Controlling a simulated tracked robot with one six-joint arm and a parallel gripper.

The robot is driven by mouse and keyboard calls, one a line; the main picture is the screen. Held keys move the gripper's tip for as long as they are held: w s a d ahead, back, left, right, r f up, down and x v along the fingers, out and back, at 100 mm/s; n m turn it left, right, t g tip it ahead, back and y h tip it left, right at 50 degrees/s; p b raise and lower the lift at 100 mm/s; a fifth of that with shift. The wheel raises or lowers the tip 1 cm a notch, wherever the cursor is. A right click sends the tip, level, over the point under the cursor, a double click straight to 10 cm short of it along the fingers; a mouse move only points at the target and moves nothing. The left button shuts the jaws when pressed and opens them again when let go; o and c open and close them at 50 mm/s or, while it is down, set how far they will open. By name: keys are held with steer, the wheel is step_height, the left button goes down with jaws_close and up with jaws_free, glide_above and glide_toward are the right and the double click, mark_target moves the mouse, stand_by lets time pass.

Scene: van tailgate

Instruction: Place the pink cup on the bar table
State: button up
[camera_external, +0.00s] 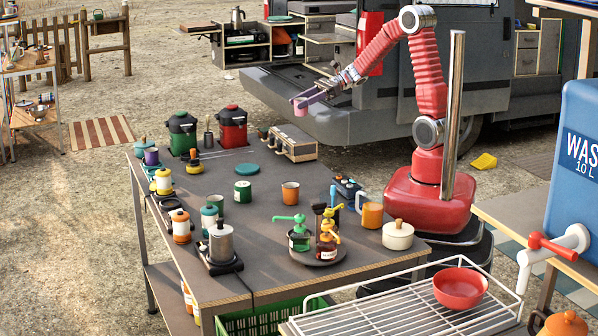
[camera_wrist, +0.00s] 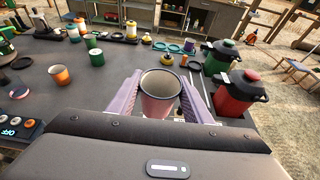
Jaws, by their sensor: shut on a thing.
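The pink cup (camera_external: 300,108) is held in the air by my gripper (camera_external: 308,98), beyond and above the far right edge of the dark bar table (camera_external: 258,226). In the wrist view the pink cup (camera_wrist: 160,94) is upright, its open rim facing the camera, between the two purple fingers of my gripper (camera_wrist: 160,100). The fingers are shut on its sides. The table top (camera_wrist: 28,105) fills the left of the wrist view. The cup's base is hidden there.
Red (camera_external: 232,125) and green (camera_external: 183,132) lidded pots stand at the table's back. An orange cup (camera_external: 290,192), a green cup (camera_external: 243,190) and a tray of pump bottles (camera_external: 318,256) stand on it. A toaster-like box (camera_external: 293,144) sits at the far edge. Bare patches lie mid-table.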

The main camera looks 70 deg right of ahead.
steer(key=shift+a, duration=0.1)
steer(key=shift+a, duration=0.3)
steer(key=w+a+f+n+g+y, duration=0.15)
steer(key=w+a+f, duration=0.25)
steer(key=a, duration=0.7)
steer(key=w+a+f+n+g+y, duration=0.1)
steer(key=w+a+f+n+g, duration=0.3)
steer(key=a, duration=0.7)
steer(key=w+a+f+g+y, duration=0.1)
steer(key=w+a+f, duration=0.3)
steer(key=a, duration=0.7)
steer(key=w+a+r+t, duration=0.1)
steer(key=w+a+r, duration=0.3)
steer(key=w, duration=0.4)
steer(key=shift+a, duration=0.25)
steer(key=shift+m+t, duration=0.25)
steer(key=shift+f, duration=3.15)
